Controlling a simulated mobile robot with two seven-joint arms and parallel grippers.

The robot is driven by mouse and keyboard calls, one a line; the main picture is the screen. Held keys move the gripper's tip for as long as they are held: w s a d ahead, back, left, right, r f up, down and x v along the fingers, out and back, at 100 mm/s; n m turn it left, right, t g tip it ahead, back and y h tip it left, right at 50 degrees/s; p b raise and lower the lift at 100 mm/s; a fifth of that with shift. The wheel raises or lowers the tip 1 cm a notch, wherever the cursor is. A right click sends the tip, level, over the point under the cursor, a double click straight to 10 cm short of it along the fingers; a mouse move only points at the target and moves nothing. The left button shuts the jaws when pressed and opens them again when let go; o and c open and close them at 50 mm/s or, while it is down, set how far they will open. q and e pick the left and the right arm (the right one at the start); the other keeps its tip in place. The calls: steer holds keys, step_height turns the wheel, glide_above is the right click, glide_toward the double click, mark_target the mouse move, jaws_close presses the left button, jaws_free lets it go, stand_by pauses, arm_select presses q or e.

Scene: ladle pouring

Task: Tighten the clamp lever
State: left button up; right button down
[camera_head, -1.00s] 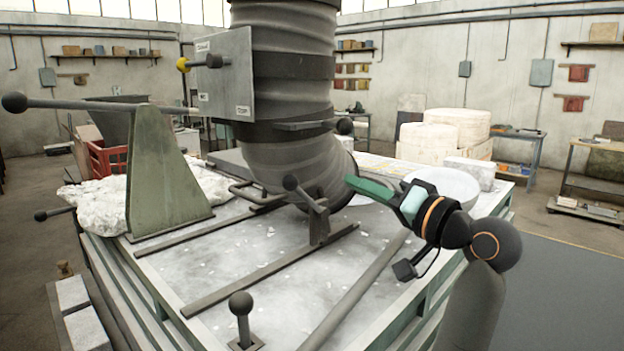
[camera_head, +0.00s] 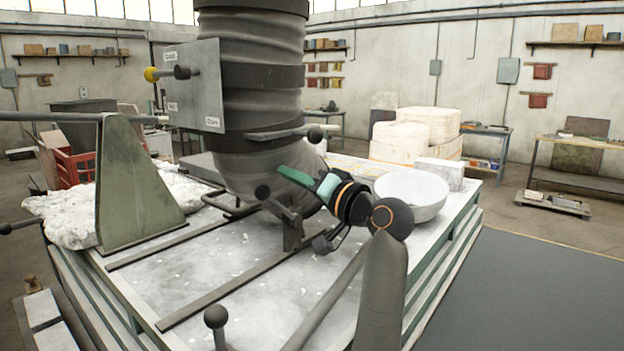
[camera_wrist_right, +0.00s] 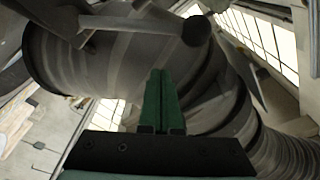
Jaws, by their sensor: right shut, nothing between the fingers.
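A dark lever with a ball knob (camera_head: 262,192) stands on a small bracket (camera_head: 291,234) on the work table; I take it as the clamp lever. Another ball-ended lever (camera_head: 275,133) sticks out across the big ribbed grey duct (camera_head: 258,95), higher up. My right gripper (camera_head: 283,172) has green fingers, shut and empty. In the head view its tips lie just right of and above the lower knob, in front of the duct. In the right wrist view the shut fingers (camera_wrist_right: 160,75) point at the duct, and a ball-ended lever (camera_wrist_right: 195,30) crosses beyond them. I cannot tell which lever that is, nor any contact.
A white bowl (camera_head: 412,190) stands behind my right wrist. A green upright plate (camera_head: 135,190) is at the left. A ball-topped post (camera_head: 216,317) rises at the table's front. Rails (camera_head: 235,290) cross the table top. Dark floor (camera_head: 540,290) is clear at the right.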

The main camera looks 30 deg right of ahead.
mark_target(280, 207)
steer(key=shift+s+a+f, duration=0.35)
steer(key=shift+a+f, duration=0.3)
steer(key=shift+f, duration=0.05)
steer(key=shift+s+a+f, duration=0.35)
steer(key=shift+a+f, duration=0.25)
steer(key=shift+f, duration=0.1)
steer(key=shift+s+a+f+n+b, duration=0.15)
steer(key=shift+a+f+n+b, duration=0.35)
steer(key=shift+n, duration=0.3)
steer(key=shift+r, duration=0.15)
steer(key=shift+d, duration=0.1)
